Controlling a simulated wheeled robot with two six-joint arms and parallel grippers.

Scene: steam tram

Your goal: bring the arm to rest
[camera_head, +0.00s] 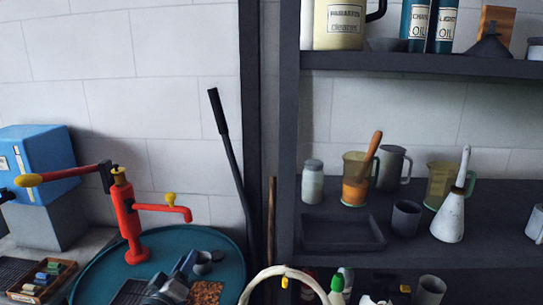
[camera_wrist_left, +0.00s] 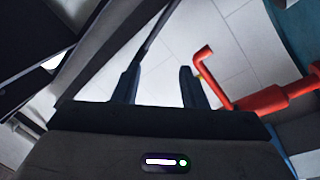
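My left gripper (camera_head: 187,263) shows at the bottom of the head view, above the teal round table (camera_head: 95,272). In the left wrist view its two dark fingers (camera_wrist_left: 160,85) stand apart with nothing between them. Pale wall tiles show behind the gap. My right gripper is in neither view.
A red crane-like fitting (camera_head: 131,225) with a yellow knob stands on the teal table, near my left gripper; it also shows in the left wrist view (camera_wrist_left: 265,100). A dark shelf (camera_head: 420,250) at right holds a tray, cups, jugs and a funnel can. A blue box (camera_head: 50,160) stands left.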

